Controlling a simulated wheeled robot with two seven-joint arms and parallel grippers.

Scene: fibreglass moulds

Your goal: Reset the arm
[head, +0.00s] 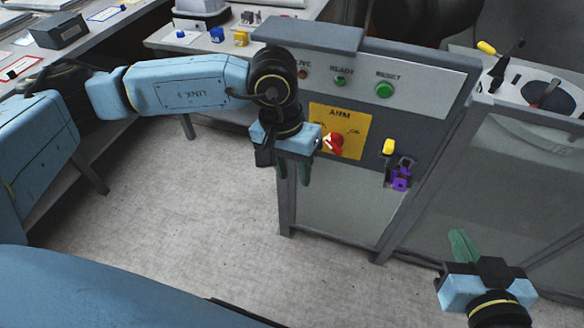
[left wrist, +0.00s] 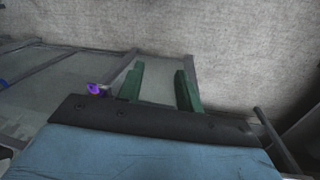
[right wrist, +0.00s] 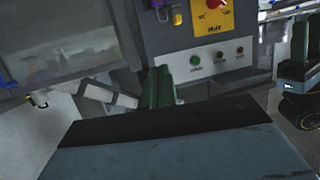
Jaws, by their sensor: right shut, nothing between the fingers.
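The grey control panel (head: 433,95) carries a green button marked RESET (head: 384,90), a green button marked READY (head: 340,81) and a small red lamp or button (head: 303,75). A yellow ARM plate (head: 350,145) holds a red knob (head: 333,143). My left gripper (head: 293,180) hangs just left of the knob, green fingers pointing down. In the left wrist view its fingers (left wrist: 158,72) are apart with nothing between. My right gripper (head: 462,242) is low at the right, away from the panel. In the right wrist view its fingers (right wrist: 161,87) are together and empty.
A yellow piece (head: 389,146) and a purple piece (head: 401,178) sit on the panel's right part. A grey-framed cabinet (head: 520,175) stands at the right. Worktables with a dark box (head: 58,31) are at the back left. The floor (head: 190,220) in front is clear.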

